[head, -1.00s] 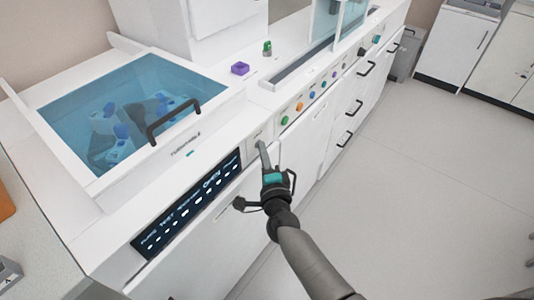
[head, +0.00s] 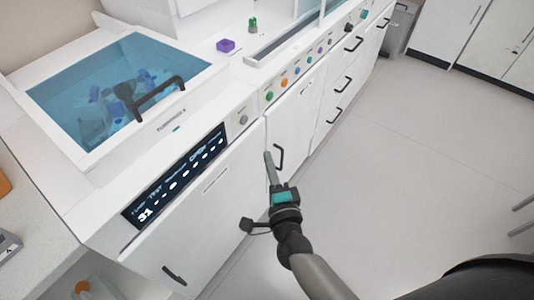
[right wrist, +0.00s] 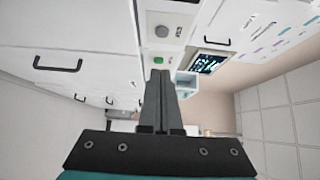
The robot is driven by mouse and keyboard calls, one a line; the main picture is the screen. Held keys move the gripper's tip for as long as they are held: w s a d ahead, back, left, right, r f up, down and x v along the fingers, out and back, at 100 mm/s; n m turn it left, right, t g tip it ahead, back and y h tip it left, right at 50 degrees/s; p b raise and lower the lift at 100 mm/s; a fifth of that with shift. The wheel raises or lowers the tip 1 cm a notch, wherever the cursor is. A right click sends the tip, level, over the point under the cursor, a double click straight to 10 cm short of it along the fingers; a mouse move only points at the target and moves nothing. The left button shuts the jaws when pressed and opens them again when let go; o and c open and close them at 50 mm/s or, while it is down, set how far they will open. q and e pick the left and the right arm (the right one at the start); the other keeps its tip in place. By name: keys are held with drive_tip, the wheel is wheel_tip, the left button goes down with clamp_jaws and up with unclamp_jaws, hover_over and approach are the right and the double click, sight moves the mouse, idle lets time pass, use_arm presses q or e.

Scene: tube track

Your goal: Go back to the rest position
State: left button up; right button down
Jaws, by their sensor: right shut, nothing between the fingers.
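My right gripper (head: 268,160) is in front of the white cabinet fronts, below the grey round knob (head: 243,119) at the right end of the display panel. Its fingers are shut with nothing between them. In the right wrist view the gripper (right wrist: 160,75) shows its two dark fingers pressed together, pointing toward the machine front with the grey knob (right wrist: 162,32) and a green button (right wrist: 158,60). I cannot see my left gripper in any view.
A machine with a blue transparent lid (head: 110,90) and black handle stands at left. Its display panel (head: 178,175) is lit. A purple block (head: 226,46) and a green-topped item (head: 252,25) sit on the counter. Cabinet handles (head: 279,157) stick out near my gripper.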

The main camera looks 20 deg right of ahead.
idle(0.7)
drive_tip(key=s+f+n+g+y, duration=0.1)
drive_tip(key=s+f+n+g, duration=0.55)
drive_tip(key=f, duration=0.65)
drive_tip(key=s+f+n+g+y, duration=0.25)
drive_tip(key=s+f+n, duration=0.55)
drive_tip(key=f, duration=0.5)
drive_tip(key=s+d+f+n+g, duration=0.2)
drive_tip(key=s+f, duration=0.1)
drive_tip(key=s, duration=0.4)
drive_tip(key=s+d+f+n+g+h, duration=0.1)
drive_tip(key=s+d+f+n+g, duration=0.1)
drive_tip(key=s, duration=0.6)
drive_tip(key=s+d+f+n+g+h, duration=0.1)
drive_tip(key=s+f+g, duration=0.3)
drive_tip(key=s, duration=0.4)
drive_tip(key=shift+d+f+n, duration=0.85)
drive_tip(key=shift+h, duration=0.25)
